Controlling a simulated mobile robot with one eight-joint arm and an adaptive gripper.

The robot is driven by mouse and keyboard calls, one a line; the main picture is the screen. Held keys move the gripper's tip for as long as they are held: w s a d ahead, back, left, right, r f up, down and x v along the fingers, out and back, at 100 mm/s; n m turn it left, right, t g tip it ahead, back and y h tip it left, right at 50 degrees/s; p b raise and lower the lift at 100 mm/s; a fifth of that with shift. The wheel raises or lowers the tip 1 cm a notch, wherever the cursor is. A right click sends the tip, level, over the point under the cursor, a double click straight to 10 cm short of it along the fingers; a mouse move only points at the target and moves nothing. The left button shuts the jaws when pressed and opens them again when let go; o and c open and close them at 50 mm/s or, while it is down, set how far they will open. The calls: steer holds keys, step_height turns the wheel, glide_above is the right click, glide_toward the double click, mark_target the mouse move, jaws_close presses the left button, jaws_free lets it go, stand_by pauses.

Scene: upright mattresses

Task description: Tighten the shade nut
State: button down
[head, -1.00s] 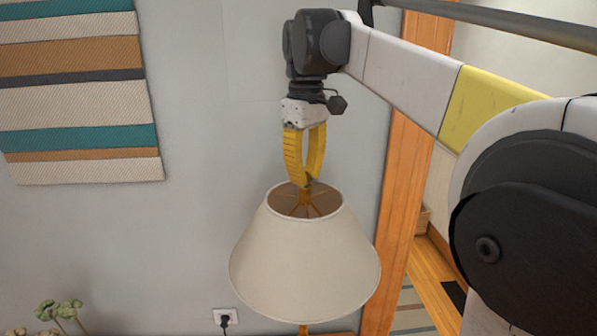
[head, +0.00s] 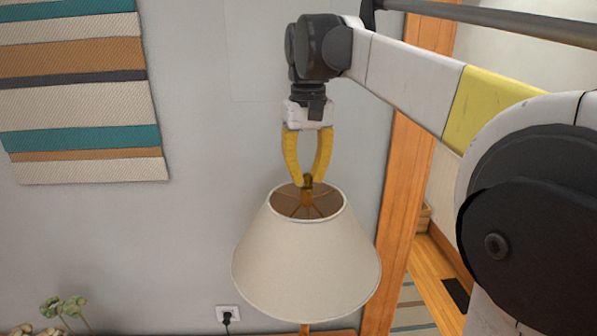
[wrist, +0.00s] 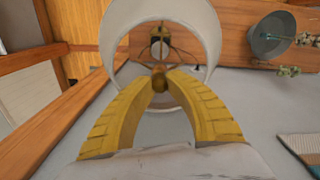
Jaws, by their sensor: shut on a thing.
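The lamp shade (head: 306,262) is a cream cone with an open top, standing upright on its lamp in the head view. Thin spokes inside its top meet at the middle, where the shade nut (head: 307,180) sits. My gripper (head: 307,184) points straight down from above, its yellow fingertips shut on the nut. In the wrist view, the fingertips of my gripper (wrist: 159,82) close around the small brown nut (wrist: 160,84), with the shade (wrist: 205,30) around and beyond it. The fingertips hide part of the nut.
A striped wall hanging (head: 80,95) is at the left. A wall socket with a plug (head: 228,314) is low on the wall behind the lamp. A wooden door frame (head: 400,200) stands right of the shade. A plant (head: 65,306) is at bottom left.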

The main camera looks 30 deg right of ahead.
steer(key=shift+m+p, duration=0.3)
steer(key=shift+m, duration=1.2)
steer(key=shift+m, duration=1.5)
steer(key=shift+m+p, duration=0.5)
steer(key=shift+m, duration=1.1)
